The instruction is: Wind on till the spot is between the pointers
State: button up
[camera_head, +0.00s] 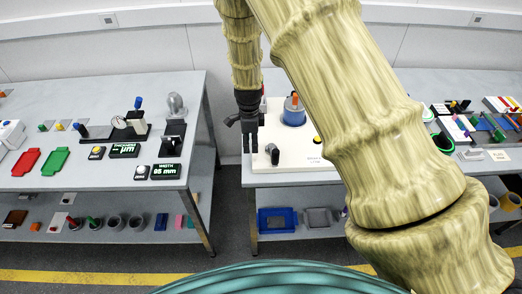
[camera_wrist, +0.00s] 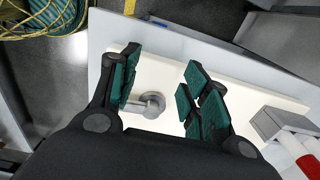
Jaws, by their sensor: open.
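A white board (camera_head: 290,168) lies on the right-hand bench, and its pale surface also shows in the wrist view (camera_wrist: 165,75). A small grey crank or knob (camera_head: 272,153) stands near its front left corner; in the wrist view the grey part (camera_wrist: 151,106) is between my fingers, nearer the left one, with no clear contact. My gripper (camera_head: 250,148) points down over the board's left edge. In the wrist view its teal-padded fingers (camera_wrist: 160,85) are apart and hold nothing. I cannot make out the spot or the pointers; my arm hides part of the board.
A blue drum with an orange handle (camera_head: 294,108) and a yellow button (camera_head: 317,140) are farther back on the board. In the wrist view a grey block (camera_wrist: 283,122) stands at the right. The left bench (camera_head: 190,90) is across a gap.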

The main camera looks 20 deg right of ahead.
jog(key=w+d, duration=0.2)
jog(key=w, duration=0.1)
jog(key=w+d, duration=0.1)
jog(key=w, duration=0.1)
jog(key=shift+w+d+f, duration=0.2)
jog(key=shift+w+f, duration=0.05)
jog(key=shift+f, duration=0.1)
jog(key=d, duration=0.4)
jog(key=w+d, duration=0.1)
jog(key=d, duration=0.1)
jog(key=shift+d+r, duration=0.2)
jog(key=shift+d, duration=0.05)
jog(key=s+d, duration=0.4)
jog(key=d, duration=0.1)
jog(key=shift+s+r+p, duration=0.1)
jog(key=shift+s+p, duration=0.2)
jog(key=s, duration=0.4)
jog(key=shift+s+d+p, duration=0.2)
jog(key=shift+s+p, duration=0.05)
jog(key=shift+p, duration=0.15)
jog(key=shift+s, duration=0.2)
jog(key=shift+c, duration=0.4)
grip_shut()
